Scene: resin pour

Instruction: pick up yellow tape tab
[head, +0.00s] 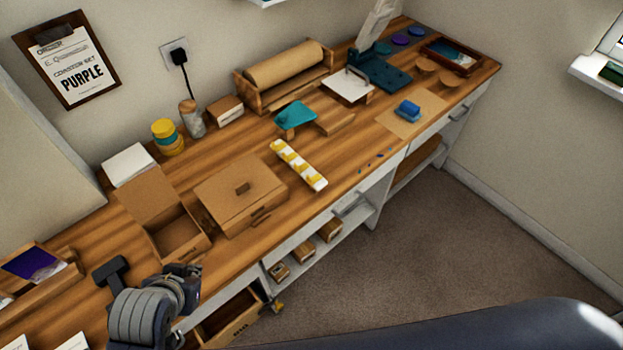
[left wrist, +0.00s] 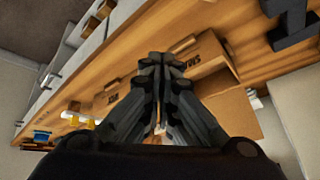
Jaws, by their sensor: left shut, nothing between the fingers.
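A white strip (head: 309,175) with several yellow patches (head: 281,147) lies on the wooden worktop near the middle. I cannot tell one separate yellow tape tab from these patches. Some yellow (left wrist: 84,124) also shows small at the lower left of the left wrist view. My left gripper (head: 190,272) is at the worktop's front edge, well left of the strip and apart from it. Its fingers (left wrist: 158,62) are shut together and empty in the left wrist view. My right gripper is in neither view.
An open cardboard box (head: 150,194) and a closed cardboard box (head: 241,193) stand between my left gripper and the strip. A drawer (head: 231,317) is open below the front edge. A teal tray (head: 295,113) lies behind the strip.

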